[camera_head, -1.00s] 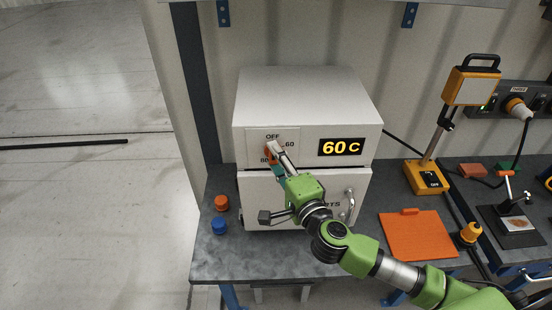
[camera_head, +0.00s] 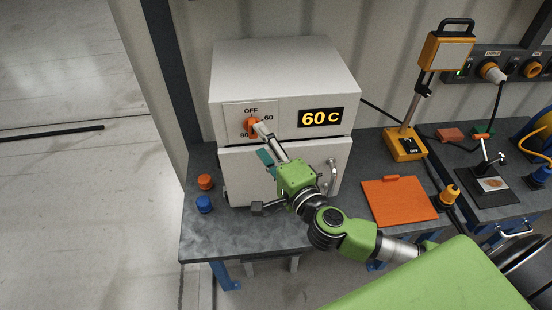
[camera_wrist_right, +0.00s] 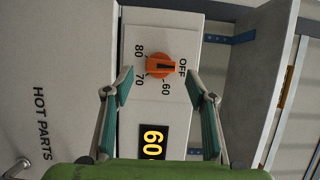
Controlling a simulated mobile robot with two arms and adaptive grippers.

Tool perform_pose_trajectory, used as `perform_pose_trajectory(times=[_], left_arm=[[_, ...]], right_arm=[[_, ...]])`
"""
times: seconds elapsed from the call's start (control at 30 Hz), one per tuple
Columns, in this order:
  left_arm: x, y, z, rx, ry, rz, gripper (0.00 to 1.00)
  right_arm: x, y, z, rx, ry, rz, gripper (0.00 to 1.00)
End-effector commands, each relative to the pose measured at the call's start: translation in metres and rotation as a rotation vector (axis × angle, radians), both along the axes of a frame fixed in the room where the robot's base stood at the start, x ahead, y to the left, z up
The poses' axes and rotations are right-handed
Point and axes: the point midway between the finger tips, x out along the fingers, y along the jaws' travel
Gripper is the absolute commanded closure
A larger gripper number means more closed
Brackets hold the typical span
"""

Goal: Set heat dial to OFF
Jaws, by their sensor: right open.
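The orange heat dial (camera_head: 251,127) sits on the white front panel of the oven (camera_head: 285,80), beside the marks OFF, 60 and 80. In the right wrist view the dial (camera_wrist_right: 160,66) has its black pointer line towards OFF. The display (camera_head: 321,118) reads 60 C. My right gripper (camera_head: 263,143) is in front of the panel, and one finger partly overlaps the dial in the head view. In the right wrist view its fingers (camera_wrist_right: 160,76) are spread on either side of the dial, apart from it and empty. My left gripper is not in view.
The oven door below has a handle (camera_head: 332,178). Orange (camera_head: 205,182) and blue (camera_head: 204,204) caps stand on the bench at left. An orange plate (camera_head: 399,199) and a yellow lamp-like device (camera_head: 405,144) are at right. The bench's front left is clear.

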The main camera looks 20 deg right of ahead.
Motion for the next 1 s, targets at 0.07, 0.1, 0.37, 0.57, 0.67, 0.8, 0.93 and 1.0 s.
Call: perform_pose_trajectory(times=[0.07,0.1,0.37,0.57,0.67,0.8,0.93,1.0], left_arm=[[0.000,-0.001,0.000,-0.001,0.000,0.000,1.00],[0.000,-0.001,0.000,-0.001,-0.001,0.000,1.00],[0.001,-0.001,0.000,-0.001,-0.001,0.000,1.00],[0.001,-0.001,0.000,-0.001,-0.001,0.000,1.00],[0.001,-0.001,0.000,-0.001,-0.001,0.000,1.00],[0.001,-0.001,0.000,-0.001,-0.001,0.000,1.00],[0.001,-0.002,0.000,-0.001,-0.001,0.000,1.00],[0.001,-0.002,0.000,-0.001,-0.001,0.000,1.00]], right_arm=[[-0.019,-0.002,-0.001,0.000,0.004,0.002,0.49],[-0.026,-0.003,-0.001,-0.001,0.004,0.001,0.49],[-0.063,-0.007,-0.001,-0.001,0.004,0.000,0.49],[-0.074,-0.009,0.000,0.000,0.001,-0.001,0.49],[-0.074,-0.009,0.001,-0.001,0.000,-0.001,0.49],[-0.074,-0.009,0.001,-0.001,0.000,-0.001,0.49],[-0.074,-0.009,0.001,-0.001,0.000,-0.001,0.49],[-0.074,-0.009,0.001,-0.001,0.000,0.000,0.49]])
